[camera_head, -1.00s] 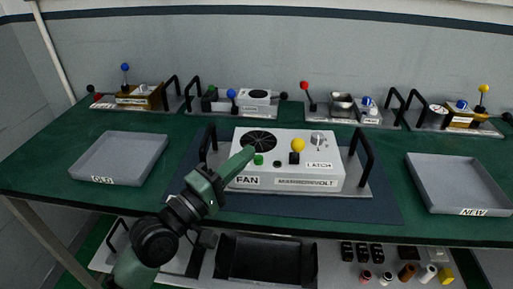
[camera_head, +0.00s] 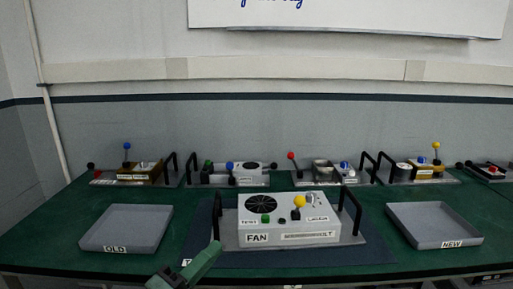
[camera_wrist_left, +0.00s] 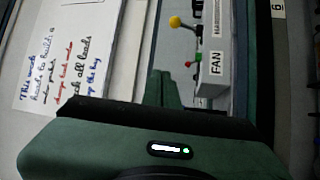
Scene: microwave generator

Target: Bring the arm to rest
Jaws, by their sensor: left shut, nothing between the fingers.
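My left gripper (camera_head: 212,247) shows as a green shape at the bottom of the head view, in front of and left of the fan unit. Its fingers (camera_wrist_left: 162,88) are together and empty in the left wrist view. The grey fan unit (camera_head: 289,236) stands on a dark mat, with a round fan grille, a green button, a yellow-knobbed lever and a latch. It also shows on its side in the left wrist view (camera_wrist_left: 215,65). The gripper is apart from it. My right gripper is not in view.
The grey OLD tray (camera_head: 125,228) is at the left and the grey NEW tray (camera_head: 436,225) at the right, both looking empty. Several modules with levers and black handles line the back of the green table (camera_head: 60,232). A whiteboard (camera_wrist_left: 70,50) with writing shows in the wrist view.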

